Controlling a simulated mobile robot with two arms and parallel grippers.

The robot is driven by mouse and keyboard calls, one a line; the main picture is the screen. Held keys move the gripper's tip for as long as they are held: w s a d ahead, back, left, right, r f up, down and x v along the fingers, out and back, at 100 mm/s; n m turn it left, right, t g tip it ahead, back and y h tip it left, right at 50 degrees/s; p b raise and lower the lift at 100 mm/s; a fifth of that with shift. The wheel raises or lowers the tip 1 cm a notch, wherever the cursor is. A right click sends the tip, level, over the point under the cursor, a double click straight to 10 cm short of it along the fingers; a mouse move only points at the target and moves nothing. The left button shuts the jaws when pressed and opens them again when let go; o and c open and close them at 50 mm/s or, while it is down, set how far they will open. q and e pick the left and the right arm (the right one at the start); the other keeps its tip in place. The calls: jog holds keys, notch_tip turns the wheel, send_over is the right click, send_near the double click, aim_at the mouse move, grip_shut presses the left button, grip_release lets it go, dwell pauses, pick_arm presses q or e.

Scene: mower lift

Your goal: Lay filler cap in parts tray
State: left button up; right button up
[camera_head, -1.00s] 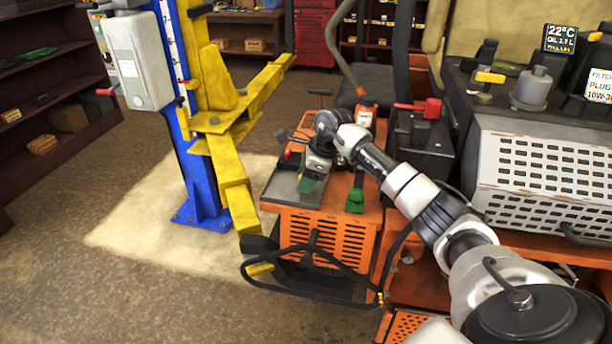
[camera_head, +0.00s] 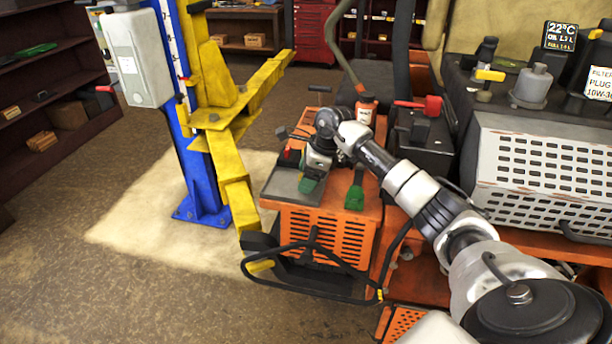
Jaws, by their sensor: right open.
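A grey parts tray (camera_head: 281,187) lies on the left part of the orange cart top. My right gripper (camera_head: 309,183) is open and points down over the tray's right side. A small green shape shows at its fingertips; I cannot tell whether it is part of the gripper or a separate piece. I cannot make out the filler cap for certain; the gripper hides part of the tray. My left gripper is not in view.
A green-ended tool (camera_head: 355,194) and an orange bottle (camera_head: 366,108) are on the cart (camera_head: 325,238), right of the gripper. A black box with a red lever (camera_head: 431,106) stands behind my forearm. A yellow lift arm (camera_head: 232,180) runs close on the left.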

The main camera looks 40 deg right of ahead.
jog(key=p+v, duration=0.5)
jog(key=v, duration=0.6)
jog(key=shift+r, duration=0.2)
jog(key=shift+s, duration=0.1)
